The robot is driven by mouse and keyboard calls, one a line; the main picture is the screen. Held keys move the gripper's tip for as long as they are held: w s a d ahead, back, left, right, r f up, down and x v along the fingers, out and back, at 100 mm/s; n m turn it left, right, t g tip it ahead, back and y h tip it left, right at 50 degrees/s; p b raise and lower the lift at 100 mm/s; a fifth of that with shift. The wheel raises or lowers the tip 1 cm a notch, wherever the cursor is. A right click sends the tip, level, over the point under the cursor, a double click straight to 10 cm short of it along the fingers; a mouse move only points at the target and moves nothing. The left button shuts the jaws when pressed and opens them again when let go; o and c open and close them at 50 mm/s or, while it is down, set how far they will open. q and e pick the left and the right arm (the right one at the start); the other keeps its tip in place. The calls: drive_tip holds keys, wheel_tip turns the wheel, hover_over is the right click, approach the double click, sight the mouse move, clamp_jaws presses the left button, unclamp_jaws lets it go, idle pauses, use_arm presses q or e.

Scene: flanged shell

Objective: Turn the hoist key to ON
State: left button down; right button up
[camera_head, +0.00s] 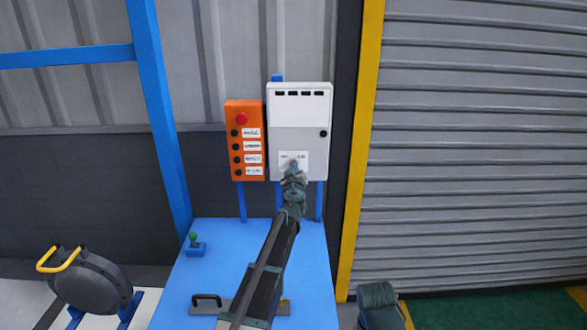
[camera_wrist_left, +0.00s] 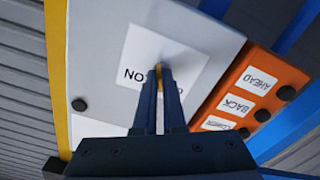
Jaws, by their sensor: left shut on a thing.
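The hoist key is mostly hidden by my left gripper (camera_head: 293,170). A small yellow piece of the key (camera_wrist_left: 159,73) shows between the fingertips in the left wrist view. The fingers of my left gripper (camera_wrist_left: 160,82) are shut on it, in front of a white label (camera_wrist_left: 140,55) on a light grey cabinet (camera_head: 300,120). The label shows upside down in the wrist view, with ON beside the key and the other word covered by the fingers. Which way the key points cannot be told. My right gripper is not in view.
An orange button box (camera_head: 237,110) with a red button hangs left of the cabinet. A grey reel (camera_head: 90,282) stands at the left, a shutter (camera_head: 490,150) at the right.

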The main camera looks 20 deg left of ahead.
use_arm(q)
drive_tip(key=m, duration=1.4)
idle(0.5)
drive_tip(key=c, duration=1)
unclamp_jaws()
drive_tip(key=v, duration=1.4)
